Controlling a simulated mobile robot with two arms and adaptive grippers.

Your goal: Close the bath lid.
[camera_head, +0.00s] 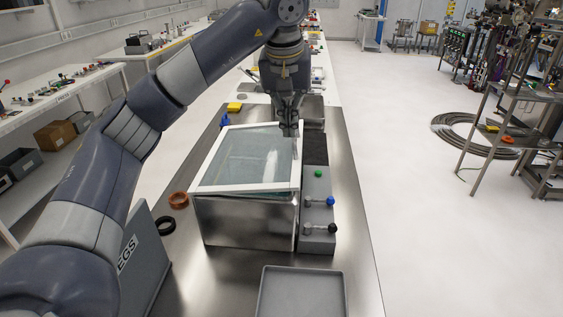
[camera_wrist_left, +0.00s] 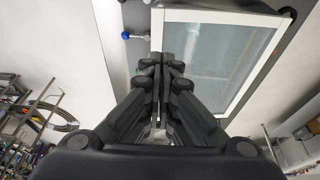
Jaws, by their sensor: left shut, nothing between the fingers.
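The bath (camera_head: 245,222) is a metal box on the steel bench. Its lid (camera_head: 246,187), a white frame around a bluish glass pane, lies over the box top, slightly tilted or nearly flat. I cannot tell whether it sits flush all round; a thin gap seems to show under its front edge. My left gripper (camera_head: 290,130) is shut and empty, pointing down at the lid's back right corner; I cannot tell whether it touches. In the left wrist view the shut fingers (camera_wrist_left: 167,62) overlap the edge of the lid frame (camera_wrist_left: 222,17). My right gripper is not in view.
A grey control block (camera_head: 318,215) with a green button and blue and black levers stands right of the bath. A grey tray (camera_head: 302,292) lies in front. Orange (camera_head: 178,200) and black (camera_head: 165,225) rings lie left. A grey EGS box (camera_head: 145,262) stands front left.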

